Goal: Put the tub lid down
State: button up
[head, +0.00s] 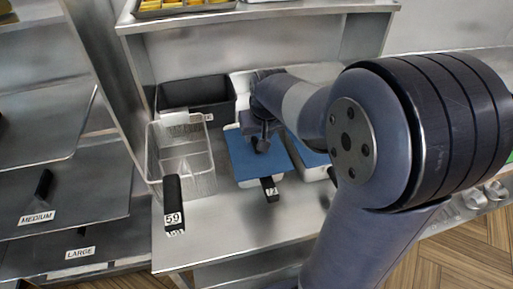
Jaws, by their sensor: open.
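A flat blue lid (243,160) lies over a white tub (246,184) on the steel counter, and looks level. My gripper (262,146) points down over the right part of this lid, and its jaws are open. I cannot tell whether the fingertips touch the lid. A second blue lid (309,157) shows just to the right, partly hidden by my arm. I cannot tell which lid is the one named in the task.
A clear basket (200,160) with a black handle (173,203) marked 59 stands left. A black handle (270,189) marked 72 sits at the blue lid's front edge. A black bin (185,94) stands behind. The counter front (225,225) is clear. Racks stand left; a shelf overhangs the back.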

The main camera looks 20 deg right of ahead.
aim_at(256, 142)
jog(key=shift+p+x, duration=0.45)
jog(key=shift+x, duration=1.9)
jog(key=shift+a, duration=0.15)
grip_shut()
